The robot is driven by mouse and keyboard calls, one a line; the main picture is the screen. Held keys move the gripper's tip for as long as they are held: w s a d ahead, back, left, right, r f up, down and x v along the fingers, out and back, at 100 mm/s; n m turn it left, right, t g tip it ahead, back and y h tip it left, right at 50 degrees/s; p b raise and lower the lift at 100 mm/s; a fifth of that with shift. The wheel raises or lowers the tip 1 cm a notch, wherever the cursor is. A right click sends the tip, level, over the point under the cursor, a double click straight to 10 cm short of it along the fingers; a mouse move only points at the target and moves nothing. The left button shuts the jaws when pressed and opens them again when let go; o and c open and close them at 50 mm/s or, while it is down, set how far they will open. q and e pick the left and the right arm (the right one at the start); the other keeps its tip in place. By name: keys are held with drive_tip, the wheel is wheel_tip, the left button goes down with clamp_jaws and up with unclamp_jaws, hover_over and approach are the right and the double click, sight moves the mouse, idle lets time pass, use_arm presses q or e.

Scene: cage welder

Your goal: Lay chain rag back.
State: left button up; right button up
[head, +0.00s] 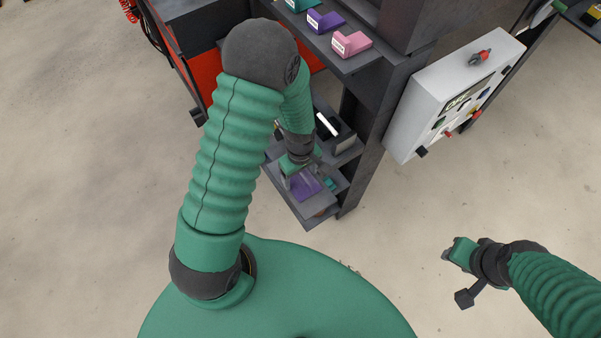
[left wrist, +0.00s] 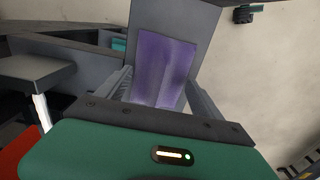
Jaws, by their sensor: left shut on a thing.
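The purple rag (head: 306,187) is at the low grey shelf (head: 312,216) of the dark rack. In the left wrist view the rag (left wrist: 165,58) spreads flat-looking over a grey surface, and its near end runs between my fingers. My left gripper (head: 297,174) is shut on this near end; the fingers (left wrist: 158,92) stand on either side of it. I cannot tell how much of the rag touches the shelf. My right gripper (head: 452,252) hangs over bare floor at the right, far from the rag, and its finger gap is not clear.
Purple (head: 325,21) and pink (head: 351,43) labelled blocks sit on the upper shelf. A dark bin (head: 338,132) stands just behind my left gripper. A white control box (head: 455,92) is right of the rack. A red panel (head: 200,78) is at the left. The floor between is clear.

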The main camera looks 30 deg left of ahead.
use_arm(q)
drive_tip(key=o, duration=1.1)
drive_tip(key=shift+c, duration=0.2)
drive_tip(key=shift+o, duration=1.2)
drive_tip(key=shift+d, duration=0.35)
drive_tip(key=shift+f, duration=0.1)
drive_tip(key=shift+a+b, duration=0.1)
drive_tip(key=shift+b, duration=0.35)
wheel_tip(320, 180, up, 16)
drive_tip(key=s+d+m+t, duration=0.2)
drive_tip(key=s+d+m, duration=0.2)
drive_tip(key=m, duration=0.9)
drive_tip(key=shift+s+d+f+m+t, duration=0.2)
drive_tip(key=shift+s+d+m+t, duration=0.05)
drive_tip(key=shift+d+m+t, duration=0.05)
